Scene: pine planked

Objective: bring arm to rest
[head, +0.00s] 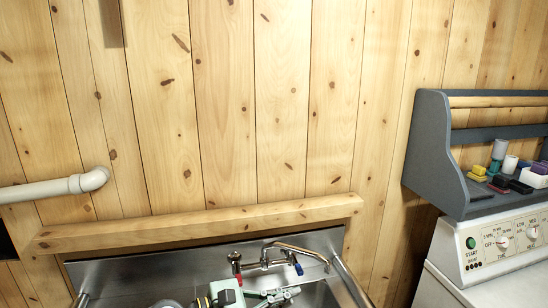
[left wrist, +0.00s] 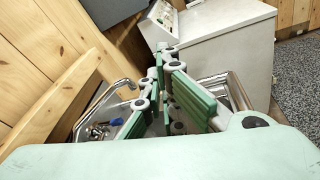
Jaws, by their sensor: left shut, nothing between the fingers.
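My left gripper (head: 282,294), pale green and grey, shows at the bottom edge of the head view, in front of the steel sink (head: 135,275). In the left wrist view its green-padded fingers (left wrist: 162,60) are together with nothing between them. The rest of my left arm is mostly cut off below the head view. My right gripper is in neither view.
The sink's faucet (head: 295,249) with red and blue handles stands behind my left gripper. A wooden ledge (head: 200,222) runs above the sink. At right, a grey shelf (head: 432,150) with small items sits on a white appliance (head: 450,262). A pipe (head: 45,190) is at left.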

